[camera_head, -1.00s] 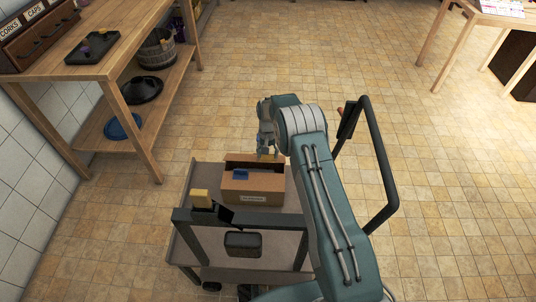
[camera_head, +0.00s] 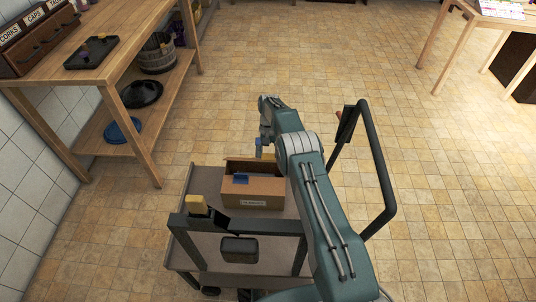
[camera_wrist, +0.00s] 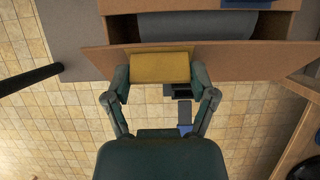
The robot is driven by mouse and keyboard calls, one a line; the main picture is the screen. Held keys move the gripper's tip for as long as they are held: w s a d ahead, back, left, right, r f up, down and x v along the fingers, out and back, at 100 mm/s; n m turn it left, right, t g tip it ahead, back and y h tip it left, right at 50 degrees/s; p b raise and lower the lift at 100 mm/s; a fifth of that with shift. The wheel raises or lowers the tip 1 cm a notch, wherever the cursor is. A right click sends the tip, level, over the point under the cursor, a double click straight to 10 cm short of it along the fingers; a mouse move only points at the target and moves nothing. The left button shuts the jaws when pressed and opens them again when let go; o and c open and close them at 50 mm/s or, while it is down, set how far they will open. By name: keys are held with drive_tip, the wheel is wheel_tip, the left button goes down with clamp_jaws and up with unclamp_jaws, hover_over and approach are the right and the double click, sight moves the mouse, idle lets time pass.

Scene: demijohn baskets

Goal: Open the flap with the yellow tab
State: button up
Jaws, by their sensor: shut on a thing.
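The brown cardboard box (camera_head: 268,190) stands on the grey cart, with its top opening showing. A yellow tab (camera_wrist: 160,67) sits on the edge of a brown flap (camera_wrist: 108,62) in the wrist view. My gripper (camera_wrist: 160,82) is shut on the yellow tab, one finger at each side of it. In the head view my gripper (camera_head: 259,150) is at the far side of the box, and the tab is hidden there. The flap stands away from the box opening in the wrist view, with a dark gap between them. Its exact angle is hard to tell.
A blue item (camera_head: 240,178) shows at the box opening. The cart (camera_head: 205,180) has a dark frame with a yellow block (camera_head: 197,204) at its near left. A wooden shelf table (camera_head: 125,75) stands at the left. The tiled floor (camera_head: 330,60) beyond is clear.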

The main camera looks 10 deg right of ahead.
idle(0.3)
drive_tip(key=o, duration=1.2)
drive_tip(key=shift+d+f, duration=0.1)
drive_tip(key=shift+o, duration=0.2)
wheel_tip(320, 180, up, 10)
drive_tip(key=shift+w, duration=0.1)
